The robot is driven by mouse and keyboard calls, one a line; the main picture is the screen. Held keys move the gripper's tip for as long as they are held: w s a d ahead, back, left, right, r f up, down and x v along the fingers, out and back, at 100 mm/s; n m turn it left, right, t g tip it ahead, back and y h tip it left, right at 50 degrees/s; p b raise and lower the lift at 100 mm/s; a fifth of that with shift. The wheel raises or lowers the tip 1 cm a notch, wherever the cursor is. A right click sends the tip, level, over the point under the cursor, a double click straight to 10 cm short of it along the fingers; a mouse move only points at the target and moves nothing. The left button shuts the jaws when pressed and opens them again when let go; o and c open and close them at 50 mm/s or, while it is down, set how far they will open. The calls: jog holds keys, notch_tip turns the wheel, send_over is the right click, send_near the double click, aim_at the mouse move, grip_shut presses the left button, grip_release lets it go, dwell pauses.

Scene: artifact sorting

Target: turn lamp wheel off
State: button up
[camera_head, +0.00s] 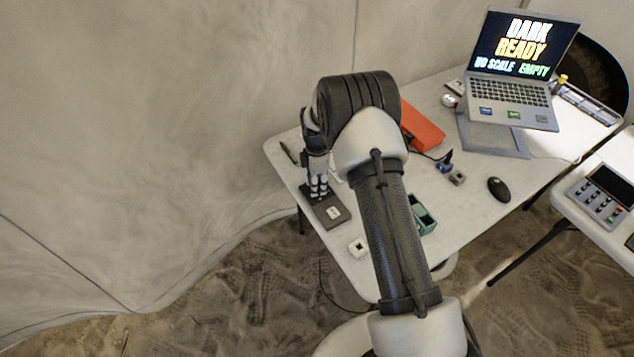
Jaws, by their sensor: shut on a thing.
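My gripper (319,193) points down at the left end of the table, over a dark grey box with a white label (333,212). Its fingers are shut on a small part at the top of this box, which I take to be the lamp wheel. The wheel itself is hidden by the fingers, so its setting cannot be seen. A laptop (508,93) at the back right shows "DARK READY" and "NO SCALE EMPTY" on its screen.
My arm crosses the white table (462,225) and hides its middle. A keypad device (603,195) stands on another table at right.

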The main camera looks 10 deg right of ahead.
dwell(0.3)
jog(key=o, duration=1.1)
jog(key=shift+r, duration=0.1)
notch_tip(320, 180, up, 12)
jog(key=shift+f, duration=0.1)
